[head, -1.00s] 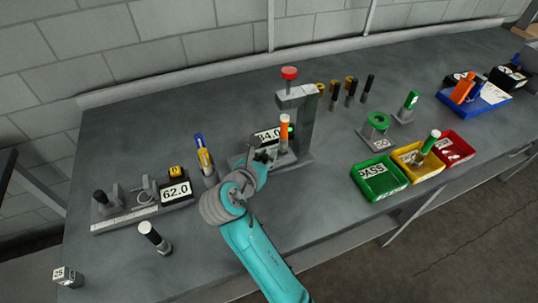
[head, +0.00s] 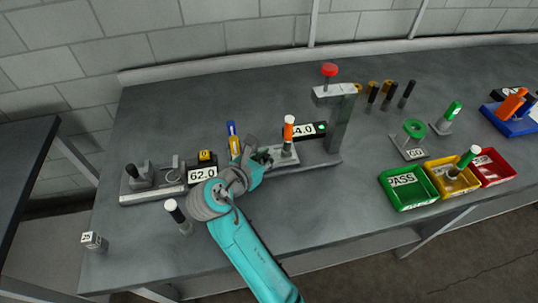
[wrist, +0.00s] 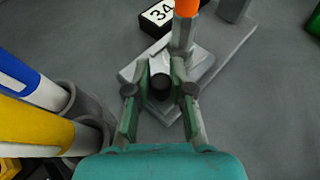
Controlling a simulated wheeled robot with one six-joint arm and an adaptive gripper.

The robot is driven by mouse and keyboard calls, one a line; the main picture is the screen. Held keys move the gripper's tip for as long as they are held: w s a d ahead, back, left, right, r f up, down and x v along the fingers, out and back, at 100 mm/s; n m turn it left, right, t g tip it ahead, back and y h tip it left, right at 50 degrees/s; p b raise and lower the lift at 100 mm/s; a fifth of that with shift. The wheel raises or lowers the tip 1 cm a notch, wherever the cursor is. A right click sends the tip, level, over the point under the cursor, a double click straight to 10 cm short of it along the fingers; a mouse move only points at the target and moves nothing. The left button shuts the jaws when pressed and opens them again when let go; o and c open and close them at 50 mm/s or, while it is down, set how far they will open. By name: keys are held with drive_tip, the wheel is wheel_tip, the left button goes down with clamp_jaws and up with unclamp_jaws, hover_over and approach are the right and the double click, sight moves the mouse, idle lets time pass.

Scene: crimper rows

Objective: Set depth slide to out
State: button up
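The depth slide is a light grey plate (head: 285,158) at the foot of the press (head: 340,120). It extends to the left of the press head, and an orange-and-white handled tool (head: 289,130) stands upright on it. In the wrist view the slide plate (wrist: 200,82) has a dark round knob (wrist: 160,87) at its near end. My gripper (head: 264,158) is at this knob. Its green-padded fingers (wrist: 161,84) lie on both sides of the knob and appear closed on it. The fingers partly hide the plate's end.
Blue and yellow handled tools (head: 233,140) stand in grey holders close left of my gripper. A 62.0 gauge fixture (head: 150,195) and a black-handled tool (head: 177,216) are further left. Green (head: 405,205), yellow and red trays lie right. The front table between is clear.

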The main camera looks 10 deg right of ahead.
drive_tip(key=o, duration=0.4)
drive_tip(key=shift+a, duration=0.3)
drive_tip(key=v, duration=1.2)
